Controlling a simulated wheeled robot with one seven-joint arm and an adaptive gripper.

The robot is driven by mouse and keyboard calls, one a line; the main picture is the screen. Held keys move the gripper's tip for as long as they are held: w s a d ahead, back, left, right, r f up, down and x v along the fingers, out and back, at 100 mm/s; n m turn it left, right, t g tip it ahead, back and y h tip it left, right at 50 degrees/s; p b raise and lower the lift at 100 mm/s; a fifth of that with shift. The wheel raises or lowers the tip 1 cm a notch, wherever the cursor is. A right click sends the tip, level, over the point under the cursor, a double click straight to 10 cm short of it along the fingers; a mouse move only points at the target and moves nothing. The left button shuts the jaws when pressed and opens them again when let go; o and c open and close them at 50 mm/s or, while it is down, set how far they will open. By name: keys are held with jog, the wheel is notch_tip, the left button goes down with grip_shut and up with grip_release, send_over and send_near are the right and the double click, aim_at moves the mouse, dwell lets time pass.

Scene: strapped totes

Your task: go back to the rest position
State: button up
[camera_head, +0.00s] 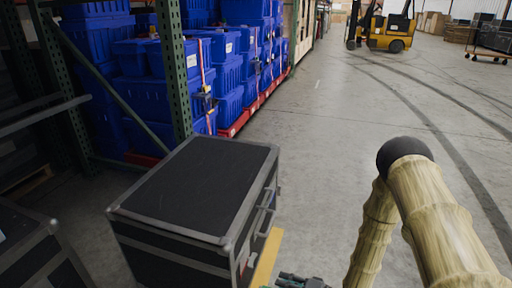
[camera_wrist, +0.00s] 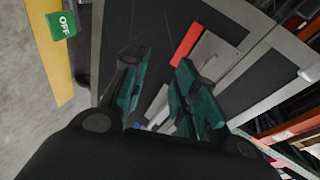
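My gripper (camera_wrist: 163,92) has its two dark, teal-padded fingers spread apart with a clear gap between them. Nothing is held between the fingers. They point at a black panel with grey metal edging, which appears to be the side of the black case (camera_head: 200,188). In the head view only a small part of my gripper (camera_head: 301,281) shows at the bottom edge, low beside the case. The rest of it is cut off. My arm, with a bamboo-like surface, rises at the lower right.
A grey plate (camera_wrist: 206,57) with a red strip (camera_wrist: 186,45) is on the panel. Blue totes (camera_head: 150,98) fill the rack at left. A forklift (camera_head: 385,28) stands far back; open floor lies right.

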jog(key=s+d+f+n+g+h, duration=0.1)
jog(key=s+d+f+h, duration=0.25)
jog(key=s, duration=0.35)
jog(key=s+d+f+n+g+h, duration=0.15)
jog(key=s+f+h, duration=0.25)
jog(key=s, duration=0.4)
jog(key=s+d+r+n+g+h, duration=0.1)
jog(key=s+d+g+h, duration=0.15)
jog(key=s, duration=0.65)
jog(key=s+d+r+n+g+h, duration=0.1)
jog(key=s+d+g+h, duration=0.2)
jog(key=s, duration=0.6)
notch_tip(320, 180, up, 24)
jog(key=d+p, duration=0.1)
jog(key=p, duration=2.2)
jog(key=shift+s+d+f+p, duration=0.2)
jog(key=shift+s+f+p, duration=0.05)
jog(key=shift+p, duration=0.1)
jog(key=shift+m, duration=0.25)
